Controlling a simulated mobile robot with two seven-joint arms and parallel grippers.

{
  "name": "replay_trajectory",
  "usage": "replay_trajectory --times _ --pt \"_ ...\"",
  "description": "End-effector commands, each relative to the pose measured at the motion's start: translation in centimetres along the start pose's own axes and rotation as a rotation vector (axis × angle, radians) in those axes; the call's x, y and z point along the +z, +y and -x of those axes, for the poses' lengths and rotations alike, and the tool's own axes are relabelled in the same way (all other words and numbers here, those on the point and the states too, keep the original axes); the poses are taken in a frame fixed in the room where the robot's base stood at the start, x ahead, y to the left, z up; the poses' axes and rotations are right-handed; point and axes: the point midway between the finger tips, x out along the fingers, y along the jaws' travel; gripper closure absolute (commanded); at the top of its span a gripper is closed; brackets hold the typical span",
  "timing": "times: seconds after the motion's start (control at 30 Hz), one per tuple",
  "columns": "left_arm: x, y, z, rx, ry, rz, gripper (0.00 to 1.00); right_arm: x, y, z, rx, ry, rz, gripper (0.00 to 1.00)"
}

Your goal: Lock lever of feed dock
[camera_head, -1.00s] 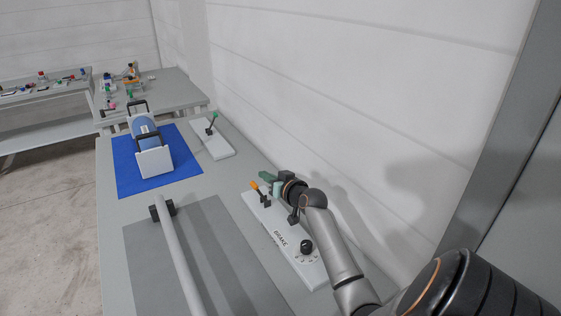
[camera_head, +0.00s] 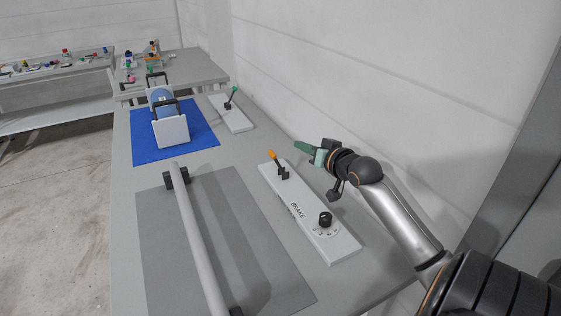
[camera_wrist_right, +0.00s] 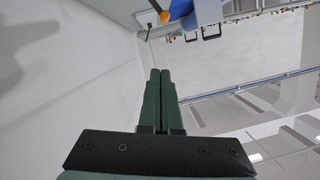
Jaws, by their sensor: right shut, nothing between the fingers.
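The green-tipped lever (camera_head: 232,98) stands on a small white base plate (camera_head: 238,122) beside the blue mat. It leans to the right in the head view. A white cradle holding a blue roll (camera_head: 168,115) with black handles sits on the mat, left of the lever. My right gripper (camera_head: 300,147) has green fingers, shut and empty. It hovers near the wall, well short of the green-tipped lever and apart from it. The shut fingers (camera_wrist_right: 161,72) also show in the right wrist view. My left gripper is not in view.
An orange-handled lever (camera_head: 273,156) and black dial stand on a white plate marked BRAKE (camera_head: 330,252), close to my right gripper. A long grey bar (camera_head: 195,235) crosses the grey panel at left. The blue mat (camera_head: 205,138) lies farther back. The wall is close at right.

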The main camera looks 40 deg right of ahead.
Motion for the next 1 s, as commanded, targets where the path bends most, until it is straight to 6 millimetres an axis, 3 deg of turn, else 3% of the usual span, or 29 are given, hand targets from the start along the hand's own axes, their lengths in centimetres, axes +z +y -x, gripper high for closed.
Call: replay_trajectory --times 0.27,0.77,1.0 --pt "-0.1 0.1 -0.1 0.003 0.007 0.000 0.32 -0.1 -0.1 -2.2 -0.002 -0.001 -0.010 1.00" --pt "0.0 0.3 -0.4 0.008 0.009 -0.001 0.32 -0.1 -0.1 -10.0 -0.001 0.000 -0.009 1.00" --pt "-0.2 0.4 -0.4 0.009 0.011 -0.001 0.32 3.2 -0.1 -10.8 -0.001 -0.003 -0.009 1.00"
